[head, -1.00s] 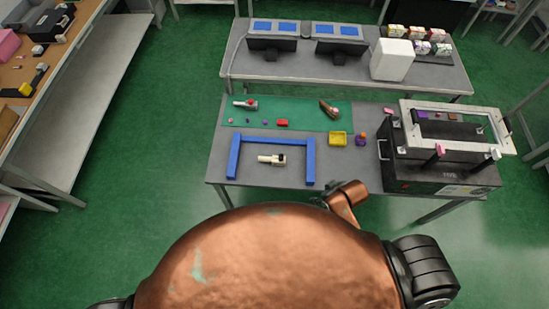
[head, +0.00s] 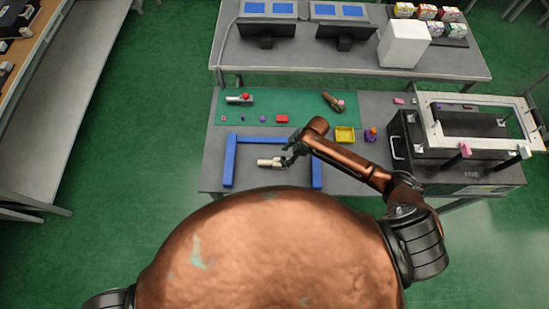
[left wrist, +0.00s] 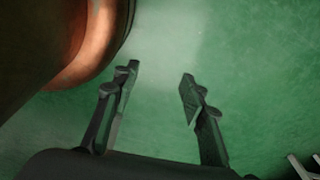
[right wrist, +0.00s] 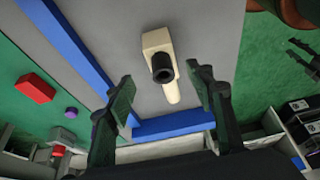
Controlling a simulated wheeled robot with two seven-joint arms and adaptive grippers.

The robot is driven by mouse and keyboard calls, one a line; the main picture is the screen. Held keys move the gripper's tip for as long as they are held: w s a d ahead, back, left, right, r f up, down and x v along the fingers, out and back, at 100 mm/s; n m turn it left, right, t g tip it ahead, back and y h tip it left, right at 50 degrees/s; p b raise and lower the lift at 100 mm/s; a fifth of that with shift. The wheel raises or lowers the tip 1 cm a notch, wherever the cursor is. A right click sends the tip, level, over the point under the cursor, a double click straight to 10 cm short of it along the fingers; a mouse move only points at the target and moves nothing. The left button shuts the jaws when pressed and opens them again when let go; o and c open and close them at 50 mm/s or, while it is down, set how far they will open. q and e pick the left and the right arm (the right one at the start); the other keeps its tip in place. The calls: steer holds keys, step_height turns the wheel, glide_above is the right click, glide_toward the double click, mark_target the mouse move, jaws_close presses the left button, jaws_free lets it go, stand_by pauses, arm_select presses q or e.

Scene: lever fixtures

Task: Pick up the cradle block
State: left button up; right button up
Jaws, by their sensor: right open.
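The cradle block appears to be the cream piece (head: 266,162) with a dark round part, lying on the grey table inside the blue frame. In the right wrist view this cream piece (right wrist: 158,42) shows its black cylinder end and a rounded cream rod. My right gripper (head: 290,154) is at the piece's right end in the head view. In the right wrist view its open fingers (right wrist: 160,84) flank the line of the piece; I see no clear contact. My left gripper (left wrist: 160,76) is open and empty above the green floor.
The blue frame (head: 230,160) has bars left, right and behind the piece. A green mat (head: 300,105) with small parts, a red block (head: 281,119) and a yellow tray (head: 344,134) lie behind. A black box (head: 455,165) with a white frame stands at right.

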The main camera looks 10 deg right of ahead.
mark_target(279, 161)
steer(key=shift+a+f, duration=0.1)
steer(key=shift+f, duration=0.25)
steer(key=x, duration=0.2)
steer(key=shift+a+f, duration=0.2)
steer(key=shift+a, duration=0.15)
steer(key=x, duration=0.3)
steer(key=shift+s+f, duration=0.1)
steer(key=shift+f, duration=0.1)
steer(key=shift+a+f, duration=0.15)
steer(key=shift+f, duration=0.25)
steer(key=c, duration=1.2)
arm_select(q)
steer(key=shift+s+a+f, duration=0.1)
steer(key=shift+s+f, duration=0.05)
steer(key=shift+s, duration=0.3)
steer(key=shift+s+a+f, duration=0.1)
steer(key=shift+s, duration=0.35)
arm_select(e)
steer(key=shift+c, duration=0.7)
